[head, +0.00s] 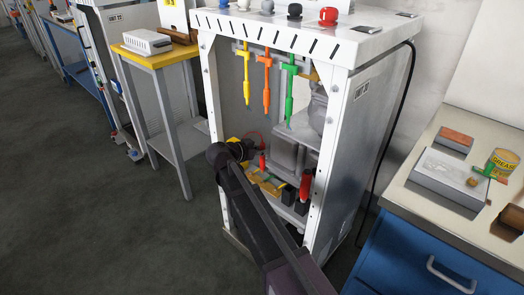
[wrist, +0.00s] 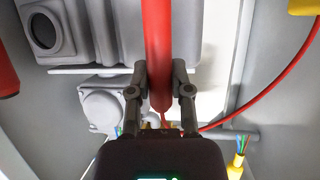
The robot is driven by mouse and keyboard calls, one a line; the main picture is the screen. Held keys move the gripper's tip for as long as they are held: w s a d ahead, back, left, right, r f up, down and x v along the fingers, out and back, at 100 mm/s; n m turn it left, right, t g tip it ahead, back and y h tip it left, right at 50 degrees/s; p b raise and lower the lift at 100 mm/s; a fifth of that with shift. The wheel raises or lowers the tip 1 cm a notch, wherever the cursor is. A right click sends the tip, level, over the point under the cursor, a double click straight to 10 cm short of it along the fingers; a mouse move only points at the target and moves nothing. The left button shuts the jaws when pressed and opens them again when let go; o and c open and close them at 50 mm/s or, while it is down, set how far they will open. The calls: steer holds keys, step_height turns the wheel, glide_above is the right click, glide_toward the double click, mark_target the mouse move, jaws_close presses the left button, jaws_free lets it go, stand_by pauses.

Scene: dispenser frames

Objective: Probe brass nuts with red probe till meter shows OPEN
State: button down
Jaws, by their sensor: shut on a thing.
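My gripper (wrist: 160,85) is shut on the red probe (wrist: 158,45), a smooth red rod running up out of the wrist view. A red lead (wrist: 285,85) curves to a yellow body (wrist: 303,6) at the top right edge, which may be the meter. In the head view my arm reaches low into the white dispenser frame, and a red piece, likely the probe (head: 262,162), shows by its end. A yellow item (head: 234,150) sits left of it, partly hidden by my arm; no reading shows.
Yellow, orange and green hanging tools (head: 266,85) are in the frame's upper opening. A red cylinder (head: 305,186) stands at its lower right. Grey housings (wrist: 105,100) are close ahead. A blue-drawer bench (head: 420,245) is at right; floor at left is clear.

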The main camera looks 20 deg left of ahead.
steer(key=shift+f+b, duration=1.6)
steer(key=shift+f, duration=0.25)
steer(key=shift+f+b, duration=0.3)
stand_by(1.4)
steer(key=shift+r, duration=0.1)
steer(key=shift+r+p, duration=2.45)
steer(key=shift+p, duration=0.1)
steer(key=shift+w+d, duration=0.2)
steer(key=shift+d, duration=0.1)
steer(key=shift+w+d, duration=0.25)
steer(key=shift+d, duration=0.25)
steer(key=shift+s, duration=0.1)
